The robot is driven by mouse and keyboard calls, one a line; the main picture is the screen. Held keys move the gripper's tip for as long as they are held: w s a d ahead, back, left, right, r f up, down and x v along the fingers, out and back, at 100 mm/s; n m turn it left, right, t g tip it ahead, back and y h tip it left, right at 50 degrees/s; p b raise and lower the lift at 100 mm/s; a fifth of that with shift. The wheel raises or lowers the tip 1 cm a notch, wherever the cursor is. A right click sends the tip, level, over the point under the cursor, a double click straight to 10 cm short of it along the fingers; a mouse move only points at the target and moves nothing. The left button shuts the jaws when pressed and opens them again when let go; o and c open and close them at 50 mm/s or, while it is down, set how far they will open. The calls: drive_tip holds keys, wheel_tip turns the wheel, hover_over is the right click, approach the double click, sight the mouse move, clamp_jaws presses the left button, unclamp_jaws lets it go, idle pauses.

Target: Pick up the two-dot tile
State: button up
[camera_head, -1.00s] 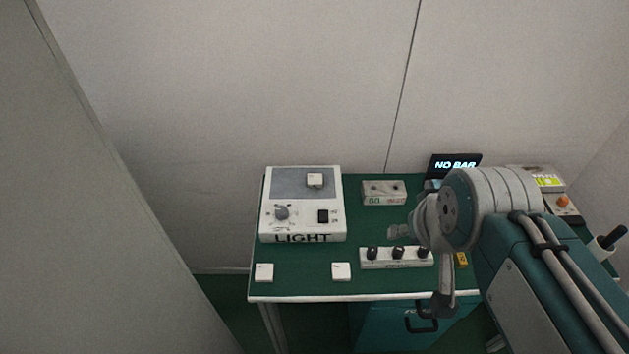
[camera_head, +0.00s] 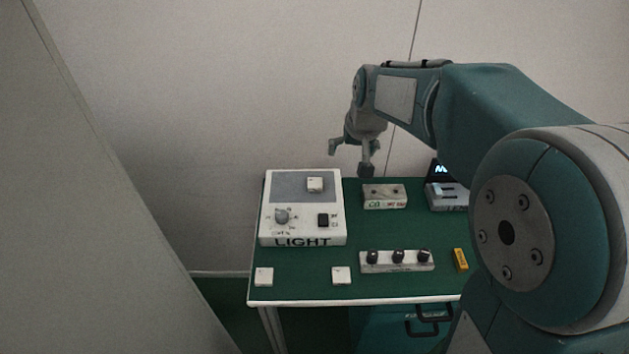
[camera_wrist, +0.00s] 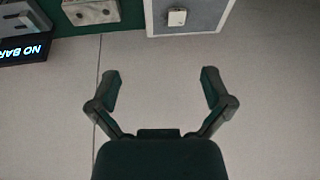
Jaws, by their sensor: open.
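Three white tiles show in the head view, and their dots are too small to tell apart, so I cannot say which has two. One tile (camera_head: 315,185) lies on the grey panel of the LIGHT box (camera_head: 333,232); it also shows in the wrist view (camera_wrist: 177,17). Another tile (camera_head: 264,277) lies at the table's front left corner, and a third tile (camera_head: 341,275) lies near the front edge to its right. My gripper (camera_head: 352,160) is open and empty, raised above the back of the table, right of the LIGHT box. In the wrist view my gripper (camera_wrist: 160,82) has wall between its fingers.
A small two-knob block (camera_head: 385,204), a strip with three black knobs (camera_head: 396,267) and a yellow piece (camera_head: 460,260) sit on the green table (camera_head: 302,267). A NO BAR display (camera_wrist: 24,49) stands at the back. Green surface is clear between the boxes and front tiles.

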drive_tip(key=g, duration=0.1)
approach(315, 183)
drive_tip(key=x, duration=0.9)
drive_tip(key=shift+w+f, duration=0.1)
drive_tip(key=shift+f, duration=0.05)
drive_tip(key=c, duration=1.2)
